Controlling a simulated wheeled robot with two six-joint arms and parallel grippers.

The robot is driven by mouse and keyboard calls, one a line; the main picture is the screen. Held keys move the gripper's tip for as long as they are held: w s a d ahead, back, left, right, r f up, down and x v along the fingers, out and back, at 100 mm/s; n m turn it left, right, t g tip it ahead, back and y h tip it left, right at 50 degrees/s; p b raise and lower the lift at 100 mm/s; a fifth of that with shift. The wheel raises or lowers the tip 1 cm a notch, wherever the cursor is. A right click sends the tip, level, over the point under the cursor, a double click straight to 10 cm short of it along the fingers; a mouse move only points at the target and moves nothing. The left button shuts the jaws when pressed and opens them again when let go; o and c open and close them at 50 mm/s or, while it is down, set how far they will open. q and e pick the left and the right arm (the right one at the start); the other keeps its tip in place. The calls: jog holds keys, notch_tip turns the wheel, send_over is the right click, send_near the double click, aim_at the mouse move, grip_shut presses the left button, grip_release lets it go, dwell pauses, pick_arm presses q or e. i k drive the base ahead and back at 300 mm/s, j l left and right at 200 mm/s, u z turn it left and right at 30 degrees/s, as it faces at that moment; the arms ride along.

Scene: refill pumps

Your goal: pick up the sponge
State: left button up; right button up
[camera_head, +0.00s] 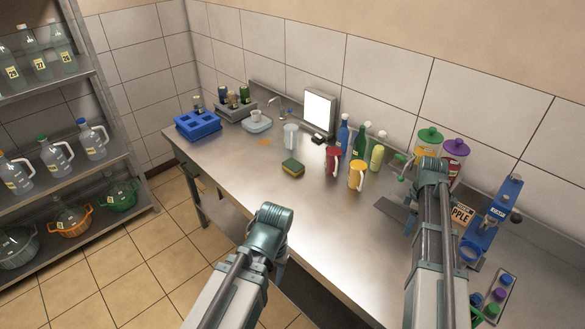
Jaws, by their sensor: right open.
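My left arm ends in front of the counter, nearer to me than the sponge. Its gripper (280,262) is mostly hidden behind the wrist, so its jaws cannot be made out.
A blue crate (198,125) is at the far left. A blue stand (493,220) is at the right. Counter left of the sponge is mostly clear.

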aim_at(291, 166)
jog(key=i+j, duration=0.25)
jog(key=i+j+z, duration=0.1)
jog(key=j, duration=0.3)
jog(key=i+j+z, duration=0.1)
jog(key=i+j, duration=0.45)
jog(key=j, duration=0.15)
jog(key=i+j+z, duration=0.1)
jog(key=j, duration=0.25)
jog(key=i+j, duration=0.3)
jog(key=i+j+z, duration=0.1)
jog(key=j, duration=0.3)
jog(key=i+j+z, duration=0.1)
jog(key=i+j, duration=0.15)
jog(key=j, duration=0.15)
